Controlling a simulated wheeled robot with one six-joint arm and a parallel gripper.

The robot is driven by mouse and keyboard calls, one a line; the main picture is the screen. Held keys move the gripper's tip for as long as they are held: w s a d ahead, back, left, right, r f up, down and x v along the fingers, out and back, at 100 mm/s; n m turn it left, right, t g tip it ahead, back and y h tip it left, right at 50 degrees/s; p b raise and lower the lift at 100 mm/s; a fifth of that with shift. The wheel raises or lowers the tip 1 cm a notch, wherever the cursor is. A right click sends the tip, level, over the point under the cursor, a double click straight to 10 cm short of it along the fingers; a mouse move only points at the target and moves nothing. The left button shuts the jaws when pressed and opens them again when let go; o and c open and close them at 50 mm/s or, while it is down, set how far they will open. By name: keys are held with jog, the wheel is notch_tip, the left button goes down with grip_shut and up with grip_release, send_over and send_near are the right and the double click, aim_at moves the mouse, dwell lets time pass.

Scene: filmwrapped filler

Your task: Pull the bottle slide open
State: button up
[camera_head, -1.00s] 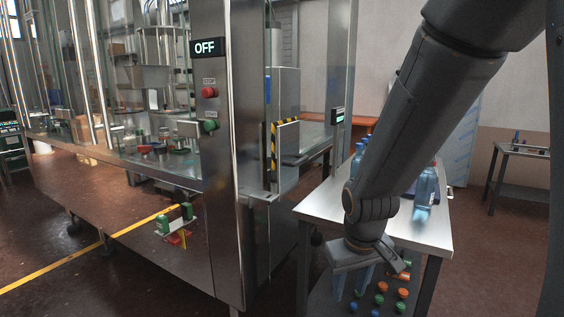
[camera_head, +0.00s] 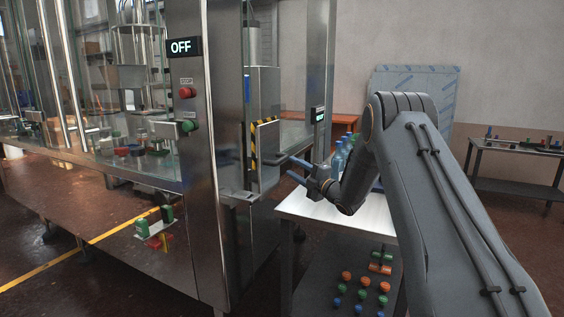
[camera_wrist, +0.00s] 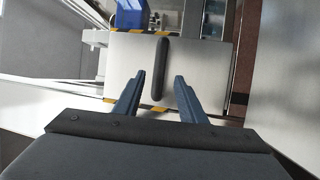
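The bottle slide (camera_head: 266,146) is a flat metal panel with yellow-and-black striped edges on the side of the machine. In the wrist view the slide (camera_wrist: 125,70) faces me, with a dark upright bar handle (camera_wrist: 161,68) on it. My gripper (camera_head: 287,167) points left toward the slide, just above the table's left end. In the wrist view my gripper (camera_wrist: 160,78) is open, its two blue fingers on either side of the handle's lower part in the picture. I cannot tell whether the fingertips reach around the handle. No contact shows.
A metal table (camera_head: 300,205) stands below my gripper. Blue bottles (camera_head: 339,160) stand on it, partly behind my arm. Coloured caps (camera_head: 363,281) lie on its lower level. The machine's steel post (camera_head: 196,150) with an OFF display (camera_head: 183,47) stands left. A blue object (camera_wrist: 93,38) shows past the slide.

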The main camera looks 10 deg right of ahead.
aim_at(282, 160)
jog(key=p+x, duration=0.1)
jog(key=x, duration=0.6)
jog(key=shift+w+a, duration=0.15)
jog(key=shift+w, duration=0.1)
grip_shut()
